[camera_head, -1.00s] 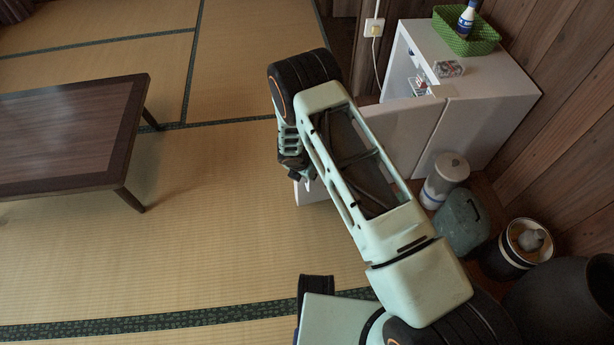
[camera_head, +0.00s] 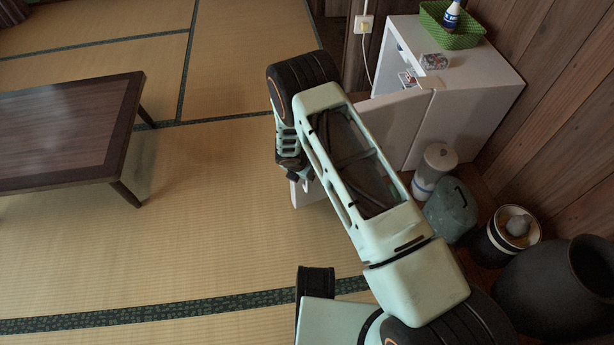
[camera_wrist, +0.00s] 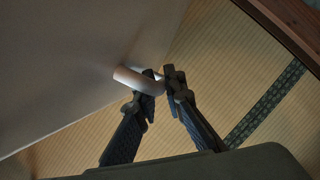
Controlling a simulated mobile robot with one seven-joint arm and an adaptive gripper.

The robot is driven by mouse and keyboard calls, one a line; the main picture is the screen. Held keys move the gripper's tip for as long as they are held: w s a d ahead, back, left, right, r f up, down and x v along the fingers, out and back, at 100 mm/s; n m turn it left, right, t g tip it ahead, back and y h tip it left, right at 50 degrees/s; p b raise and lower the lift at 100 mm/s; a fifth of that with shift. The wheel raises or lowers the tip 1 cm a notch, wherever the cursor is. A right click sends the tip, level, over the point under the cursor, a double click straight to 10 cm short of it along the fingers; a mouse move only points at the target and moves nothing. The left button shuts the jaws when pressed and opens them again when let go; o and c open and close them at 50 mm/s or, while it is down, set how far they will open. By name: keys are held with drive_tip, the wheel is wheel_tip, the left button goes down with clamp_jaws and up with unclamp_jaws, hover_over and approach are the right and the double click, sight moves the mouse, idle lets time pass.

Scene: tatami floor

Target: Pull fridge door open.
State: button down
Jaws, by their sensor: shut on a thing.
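The white fridge (camera_head: 470,100) stands against the wooden wall at the upper right of the head view. Its door (camera_head: 395,122) is swung open toward the tatami, and some of the inside shows behind it. My arm hides much of the door. In the wrist view the door's flat face (camera_wrist: 75,70) fills the left side, with a pale curved handle (camera_wrist: 138,80) near its edge. My gripper (camera_wrist: 155,85) is shut on the handle, with the fingers around its end. In the head view my gripper (camera_head: 294,168) is partly hidden beside the door's outer end.
A low wooden table (camera_head: 70,130) stands at the left with open tatami between. A white canister (camera_head: 435,168), a green bin (camera_head: 452,210), a dark pot (camera_head: 512,235) and a large dark vase (camera_head: 555,290) stand close right of my arm. A green basket (camera_head: 450,25) sits on the fridge.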

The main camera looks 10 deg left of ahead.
drive_tip(key=shift+w+d, duration=0.1)
drive_tip(key=c, duration=2)
unclamp_jaws()
drive_tip(key=v, duration=1.2)
